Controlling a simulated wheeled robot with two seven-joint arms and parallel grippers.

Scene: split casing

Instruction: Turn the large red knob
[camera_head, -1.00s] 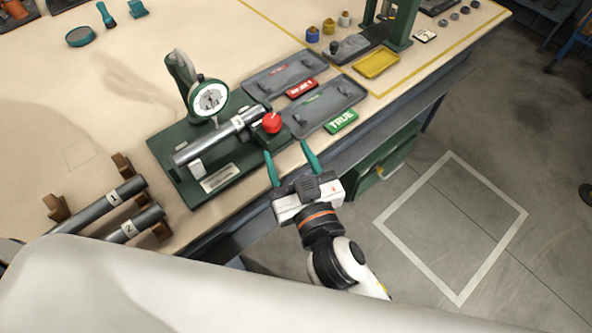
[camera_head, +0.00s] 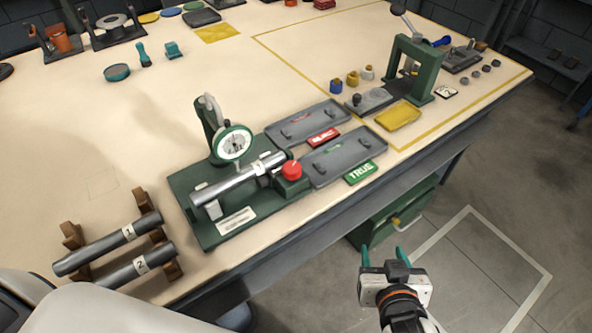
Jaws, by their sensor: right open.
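The large red knob (camera_head: 292,169) sits on a green block at the right end of the green test stand (camera_head: 225,233). A grey shaft (camera_head: 232,182) labelled 3 lies across the stand, below a dial gauge (camera_head: 233,143). My right gripper (camera_head: 384,252) is open and empty. It is off the table's front edge, below and to the right of the knob, well apart from it. Its two teal fingers point up toward the table. My left gripper is not in view.
Two grey trays (camera_head: 345,155) with a red REJECT sign (camera_head: 323,136) and a green TRUE sign (camera_head: 360,173) lie right of the knob. Shafts 1 and 2 (camera_head: 130,233) rest on wooden holders at left. A green press (camera_head: 418,70) stands farther right. A green drawer cabinet (camera_head: 405,212) is under the table.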

